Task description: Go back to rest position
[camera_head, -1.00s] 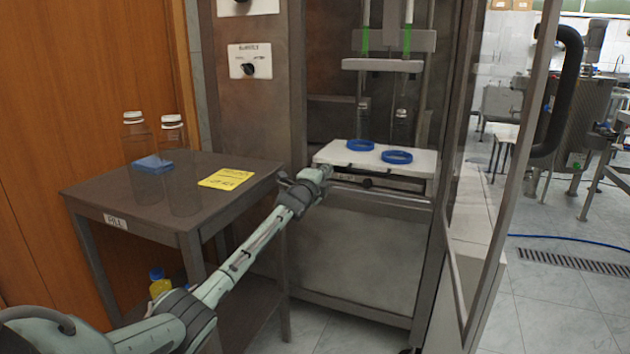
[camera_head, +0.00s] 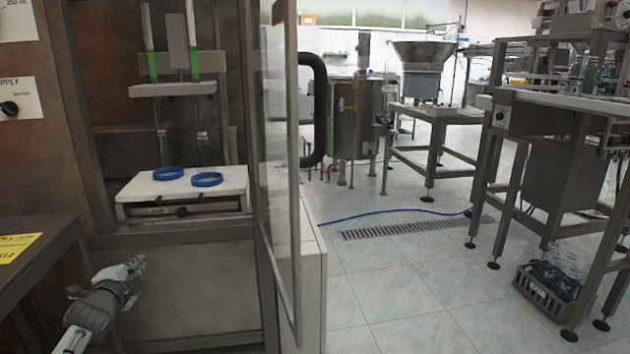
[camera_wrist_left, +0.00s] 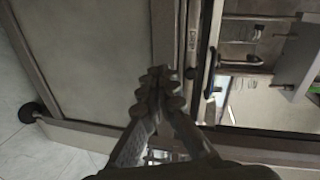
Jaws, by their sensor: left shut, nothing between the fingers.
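My left gripper (camera_head: 136,265) is at the lower left of the head view, in front of the machine's lower panel and right of the side table. It is shut with nothing in it. In the left wrist view its two fingers (camera_wrist_left: 163,85) meet at the tips, with the machine's frame beyond them. My right gripper is in neither view.
The filling machine (camera_head: 190,195) holds two blue rings (camera_head: 206,179) on its white platform. Its glass door (camera_head: 278,160) stands open on the right. A side table (camera_head: 45,240) edges the left. Open tiled floor (camera_head: 390,285) lies right, before another machine with a crate (camera_head: 540,298).

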